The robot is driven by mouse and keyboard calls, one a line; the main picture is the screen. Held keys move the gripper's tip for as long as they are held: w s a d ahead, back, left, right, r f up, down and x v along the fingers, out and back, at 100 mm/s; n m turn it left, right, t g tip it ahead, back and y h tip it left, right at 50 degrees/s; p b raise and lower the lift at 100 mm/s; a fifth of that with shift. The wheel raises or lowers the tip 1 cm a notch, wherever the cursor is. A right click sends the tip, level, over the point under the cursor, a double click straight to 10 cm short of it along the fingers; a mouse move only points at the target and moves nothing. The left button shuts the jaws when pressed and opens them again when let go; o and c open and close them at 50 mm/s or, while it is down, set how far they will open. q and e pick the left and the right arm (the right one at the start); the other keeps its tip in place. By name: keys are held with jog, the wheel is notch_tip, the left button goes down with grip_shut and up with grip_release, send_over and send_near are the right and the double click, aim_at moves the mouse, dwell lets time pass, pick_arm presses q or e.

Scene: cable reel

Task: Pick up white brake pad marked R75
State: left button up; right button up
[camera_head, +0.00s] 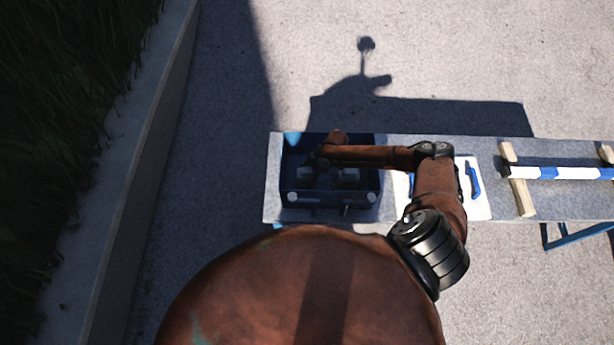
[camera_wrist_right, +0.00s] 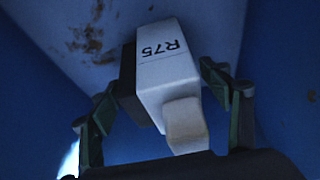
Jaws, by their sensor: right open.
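The white brake pad marked R75 (camera_wrist_right: 168,65) shows in the right wrist view, with a dark backing along its left side. A pale block-shaped end sticks out at its lower right. My right gripper (camera_wrist_right: 160,88) is open, with one finger on each side of the pad. A gap shows at the right finger; the left finger is close to the dark backing, and I cannot tell if they touch. In the head view my right arm reaches left over a dark blue crate (camera_head: 371,139), and its gripper is in shadow there. My left gripper is not in view.
The crate stands at the left end of a grey table (camera_head: 400,145). Small greyish blocks (camera_head: 350,174) lie inside it. To its right are a white sheet (camera_head: 483,207), a blue-handled tool (camera_head: 473,182) and a striped pole (camera_head: 565,173) on wooden blocks (camera_head: 520,190).

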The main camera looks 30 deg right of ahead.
grip_shut()
jog(key=shift+w+r, duration=0.1)
dwell(0.8)
